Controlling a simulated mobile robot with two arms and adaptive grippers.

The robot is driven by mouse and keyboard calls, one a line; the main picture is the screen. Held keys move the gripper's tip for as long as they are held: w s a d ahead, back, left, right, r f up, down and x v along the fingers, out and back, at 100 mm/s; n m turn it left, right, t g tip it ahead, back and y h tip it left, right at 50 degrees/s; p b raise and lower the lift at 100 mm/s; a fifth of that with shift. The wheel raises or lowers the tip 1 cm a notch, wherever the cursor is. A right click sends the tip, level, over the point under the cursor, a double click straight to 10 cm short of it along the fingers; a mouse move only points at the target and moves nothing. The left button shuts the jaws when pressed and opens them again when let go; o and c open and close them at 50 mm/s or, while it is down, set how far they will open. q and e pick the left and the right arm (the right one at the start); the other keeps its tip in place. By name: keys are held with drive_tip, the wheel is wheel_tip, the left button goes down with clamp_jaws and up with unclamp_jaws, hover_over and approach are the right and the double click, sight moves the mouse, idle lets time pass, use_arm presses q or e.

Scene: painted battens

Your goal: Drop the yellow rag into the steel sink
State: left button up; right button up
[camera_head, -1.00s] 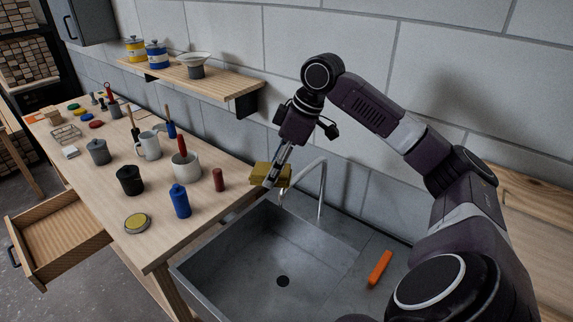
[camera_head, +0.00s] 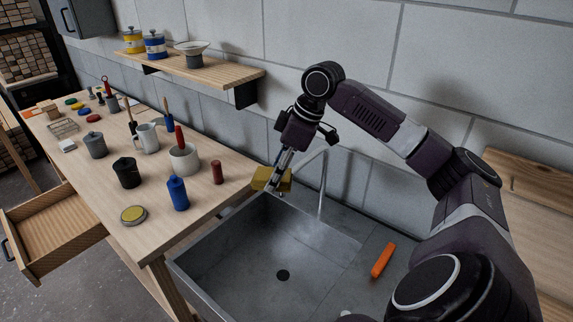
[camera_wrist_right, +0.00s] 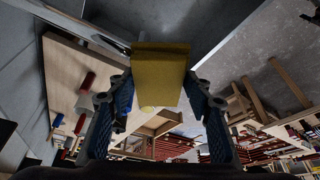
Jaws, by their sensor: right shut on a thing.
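The yellow rag (camera_head: 262,179) is held in my right gripper (camera_head: 276,186), above the back left part of the steel sink (camera_head: 235,262) near the bench edge. In the right wrist view the rag (camera_wrist_right: 160,75) hangs between the two blue-padded fingers of the right gripper (camera_wrist_right: 160,100). The sink basin is grey, with a dark round drain (camera_head: 283,275), and looks empty. My left gripper is not in view.
A curved tap (camera_head: 322,185) stands right beside the gripper at the sink's back. An orange-handled object (camera_head: 383,260) lies on the right ledge. The wooden bench (camera_head: 200,222) at left holds a blue bottle (camera_head: 178,194), a red cylinder (camera_head: 217,172) and several pots. A drawer (camera_head: 55,232) stands open.

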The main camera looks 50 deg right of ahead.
drive_tip(key=o, duration=1.1)
drive_tip(key=v, duration=1.2)
drive_tip(key=shift+w, duration=0.1)
